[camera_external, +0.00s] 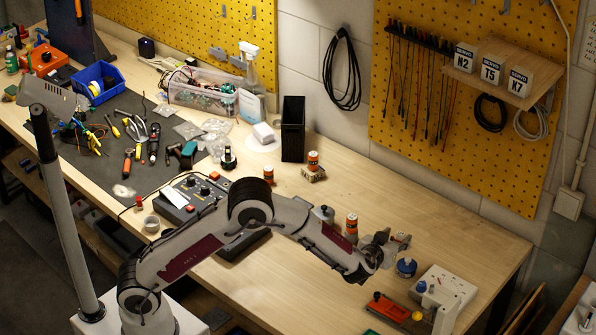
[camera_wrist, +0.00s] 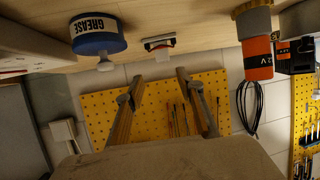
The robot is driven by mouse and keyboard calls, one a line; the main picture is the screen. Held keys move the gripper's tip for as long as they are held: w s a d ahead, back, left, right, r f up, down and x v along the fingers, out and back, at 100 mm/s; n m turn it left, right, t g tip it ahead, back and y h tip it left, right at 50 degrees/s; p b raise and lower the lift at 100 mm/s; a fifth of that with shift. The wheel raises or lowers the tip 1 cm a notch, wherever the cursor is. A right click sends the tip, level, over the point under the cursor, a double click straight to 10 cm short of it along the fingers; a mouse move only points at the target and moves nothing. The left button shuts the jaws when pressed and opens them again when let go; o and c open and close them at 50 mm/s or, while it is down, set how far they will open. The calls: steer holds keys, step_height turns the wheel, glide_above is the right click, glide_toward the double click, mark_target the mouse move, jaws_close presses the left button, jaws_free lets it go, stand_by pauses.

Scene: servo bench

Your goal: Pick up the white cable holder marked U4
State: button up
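I cannot make out a U4 marking in either view. In the wrist view a small white piece with red and dark parts (camera_wrist: 158,42) stands on the bench beyond my fingertips; it is too small to read, and I cannot tell if it is the cable holder. My gripper (camera_external: 396,242) is over the right part of the bench, above and close to a blue tin (camera_external: 406,267). In the wrist view my gripper (camera_wrist: 158,88) has its two fingers apart with nothing between them. The tin, marked GREASE (camera_wrist: 98,35), is left of the fingers there.
White boxes marked N2, T5 and K7 (camera_external: 491,67) stand on a wall shelf (camera_external: 500,86). Orange batteries (camera_external: 351,224) stand near my arm; one (camera_wrist: 257,57) is right of my fingers.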

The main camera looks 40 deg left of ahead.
mark_target(400, 235)
steer(key=shift+s+f, duration=0.15)
steer(key=shift+f, duration=0.3)
steer(key=shift+x, duration=1.3)
steer(key=shift+s+a+f+x, duration=0.1)
steer(key=shift+x, duration=0.75)
steer(key=shift+s+a+f+x, duration=0.1)
steer(key=shift+a+f+x, duration=0.05)
steer(key=shift+x, duration=0.75)
steer(key=shift+a+f+x, duration=0.1)
steer(key=shift+x, duration=0.75)
jaws_close()
